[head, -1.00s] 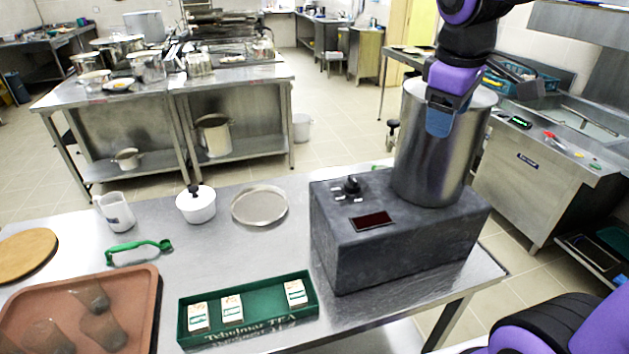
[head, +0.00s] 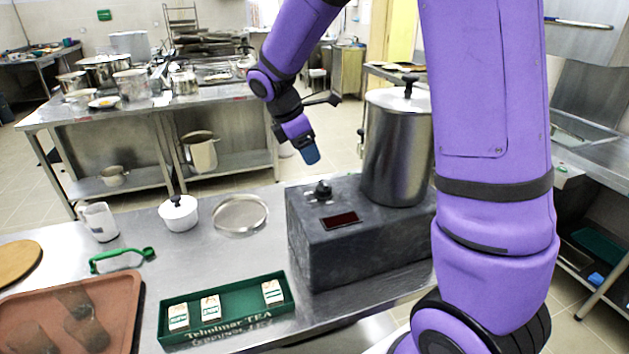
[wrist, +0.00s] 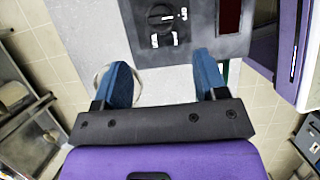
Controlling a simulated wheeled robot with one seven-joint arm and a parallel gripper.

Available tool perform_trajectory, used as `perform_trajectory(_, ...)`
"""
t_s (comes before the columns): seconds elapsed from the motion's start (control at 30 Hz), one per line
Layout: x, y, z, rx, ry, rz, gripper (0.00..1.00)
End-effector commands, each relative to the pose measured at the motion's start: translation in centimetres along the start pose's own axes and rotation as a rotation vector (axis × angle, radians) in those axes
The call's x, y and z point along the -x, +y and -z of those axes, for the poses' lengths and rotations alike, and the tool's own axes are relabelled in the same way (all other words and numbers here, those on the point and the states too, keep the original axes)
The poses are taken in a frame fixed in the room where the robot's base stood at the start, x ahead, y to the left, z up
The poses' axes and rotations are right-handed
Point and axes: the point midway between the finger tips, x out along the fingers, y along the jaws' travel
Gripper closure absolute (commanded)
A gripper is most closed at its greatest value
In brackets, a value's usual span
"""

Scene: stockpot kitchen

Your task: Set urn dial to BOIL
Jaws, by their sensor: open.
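The urn is a tall steel pot (head: 396,150) with a black-knobbed lid, standing on a dark grey base box (head: 345,245). The black dial (head: 323,189) sits on top of the base, with small white marks around it. In the wrist view the dial (wrist: 162,17) is at the top middle, beyond the fingers; its label text is too small to read. My gripper (head: 311,155) hangs above and behind the dial, apart from it. In the wrist view my gripper (wrist: 163,85) has its two blue fingers wide apart with nothing between them.
A dark red display (head: 340,221) is on the base beside the dial. A round metal tray (head: 240,231), white lidded pot (head: 179,213), green tea box (head: 240,318) and clear jug (head: 99,222) are on the steel table (head: 180,262).

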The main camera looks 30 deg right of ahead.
Motion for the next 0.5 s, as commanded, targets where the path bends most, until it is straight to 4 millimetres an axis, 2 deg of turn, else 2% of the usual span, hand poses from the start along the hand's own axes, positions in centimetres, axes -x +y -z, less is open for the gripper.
perform_trajectory(0.3, -5.4, -0.1, 0.0, -0.001, -0.001, 0.004, 0.34)
perform_trajectory(0.5, -8.3, -0.1, 0.0, -0.001, 0.000, 0.002, 0.34)
